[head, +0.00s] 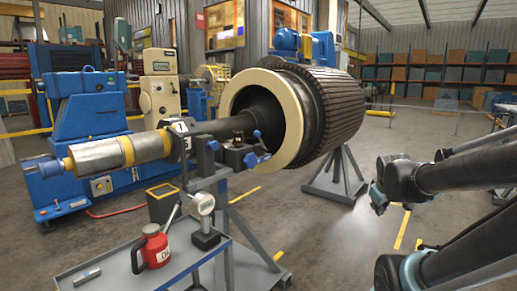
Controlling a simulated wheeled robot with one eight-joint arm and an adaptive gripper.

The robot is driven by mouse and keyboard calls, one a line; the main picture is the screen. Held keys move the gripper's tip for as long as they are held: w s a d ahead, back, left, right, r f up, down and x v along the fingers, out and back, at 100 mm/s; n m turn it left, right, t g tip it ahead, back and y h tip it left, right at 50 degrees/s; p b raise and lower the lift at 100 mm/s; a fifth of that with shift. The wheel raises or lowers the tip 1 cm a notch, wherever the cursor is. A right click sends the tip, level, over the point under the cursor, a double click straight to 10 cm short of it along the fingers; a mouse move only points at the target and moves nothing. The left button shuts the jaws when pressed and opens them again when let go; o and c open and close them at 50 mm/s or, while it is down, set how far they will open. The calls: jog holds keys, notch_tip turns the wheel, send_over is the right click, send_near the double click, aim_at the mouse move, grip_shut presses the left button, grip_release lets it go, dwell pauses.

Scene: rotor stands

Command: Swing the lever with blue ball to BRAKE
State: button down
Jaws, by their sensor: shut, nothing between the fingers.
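A rotor stand (228,183) holds the shaft of a large rotor (335,105). On its top, small blue knobs show, one at the left (213,145) and one upright at the right (257,134), beside a dark clamp block (236,156). The upright one looks like a ball on a short lever, but it is too small to be sure. No BRAKE marking can be read. My dark arm links come in from the right edge, well apart from the stand.
A grey tray (110,276) in front carries a red oil can (152,246), a dial gauge (205,220) and a small metal bar (87,277). A blue machine (90,125) stands at the left. A trestle (335,177) stands under the rotor. Floor between trestle and my arm is clear.

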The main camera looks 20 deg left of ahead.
jog(key=w+a+r+n+t+y, duration=0.1)
jog(key=w+a+r+n+t, duration=0.2)
jog(key=w, duration=0.4)
jog(key=w+a+r+n+t, duration=0.1)
jog(key=w+a+r+n, duration=0.25)
jog(key=w, duration=0.35)
jog(key=n+t+y, duration=0.3)
jog(key=n+y, duration=1.4)
jog(key=n, duration=0.9)
send_near(261, 141)
jog(key=s, duration=0.4)
jog(key=shift+s+d+f+n+g+y, duration=0.1)
jog(key=shift+s+f+n+g+y, duration=0.2)
jog(key=shift+f+n+g+y, duration=0.15)
jog(key=x, duration=1)
jog(key=shift+d+r, duration=0.1)
